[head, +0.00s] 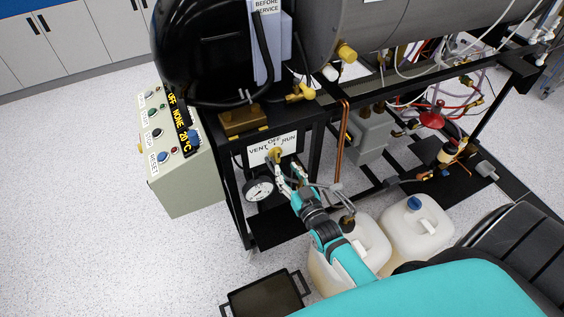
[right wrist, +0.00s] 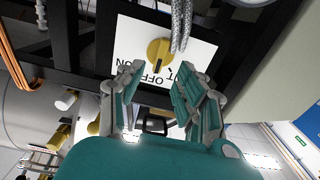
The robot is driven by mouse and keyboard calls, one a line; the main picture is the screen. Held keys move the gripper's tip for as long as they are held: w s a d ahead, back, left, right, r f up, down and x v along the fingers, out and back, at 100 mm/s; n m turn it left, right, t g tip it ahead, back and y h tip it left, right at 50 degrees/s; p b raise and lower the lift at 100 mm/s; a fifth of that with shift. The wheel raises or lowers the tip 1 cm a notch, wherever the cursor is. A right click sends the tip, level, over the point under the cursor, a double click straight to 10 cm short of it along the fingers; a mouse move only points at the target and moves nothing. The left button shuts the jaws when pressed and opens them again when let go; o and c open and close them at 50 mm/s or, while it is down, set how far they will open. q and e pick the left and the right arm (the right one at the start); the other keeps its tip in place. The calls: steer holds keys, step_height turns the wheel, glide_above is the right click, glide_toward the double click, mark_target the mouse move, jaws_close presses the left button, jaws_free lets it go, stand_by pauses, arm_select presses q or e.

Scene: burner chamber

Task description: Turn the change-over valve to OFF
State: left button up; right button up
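The change-over valve is a yellow knob (right wrist: 159,52) on a white plate (right wrist: 195,48) lettered VENT, OFF and RUN. A dark mark on the knob lies on its side toward OFF, but its exact alignment is hard to tell. In the head view the knob (head: 273,153) sits on the front of the black frame, just beyond my right fingertips. My right gripper (head: 288,169) is open and empty. In the right wrist view its fingers (right wrist: 161,70) are spread apart, below the knob, with a clear gap between them. My left gripper is not in view.
A round gauge (head: 259,189) hangs close below the plate, left of my right gripper. A copper pipe (head: 342,140) runs to the right. A control box (head: 178,160) stands left. Two white jugs (head: 418,228) and a black tray (head: 266,301) are on the floor.

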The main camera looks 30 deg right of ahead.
steer(key=s, duration=0.6)
steer(key=shift+s+a, duration=0.2)
steer(key=shift+s, duration=0.2)
steer(key=s+a+f+g+y, duration=0.1)
steer(key=s+f+g, duration=0.25)
steer(key=f, duration=0.55)
steer(key=s+a+f+n+g, duration=0.1)
steer(key=s+a+f+g, duration=0.1)
steer(key=s+f, duration=0.45)
steer(key=s+a+f+g+y, duration=0.1)
steer(key=s+f+g, duration=0.15)
steer(key=f, duration=0.75)
steer(key=s+f+n+g, duration=0.1)
steer(key=s+f+g, duration=0.3)
steer(key=s+f, duration=0.3)
steer(key=s+f+n+g+h, duration=0.1)
steer(key=s+f+g, duration=0.4)
steer(key=s, duration=1.3)
step_height(320, 180, down, 3)
steer(key=shift+r, duration=0.15)
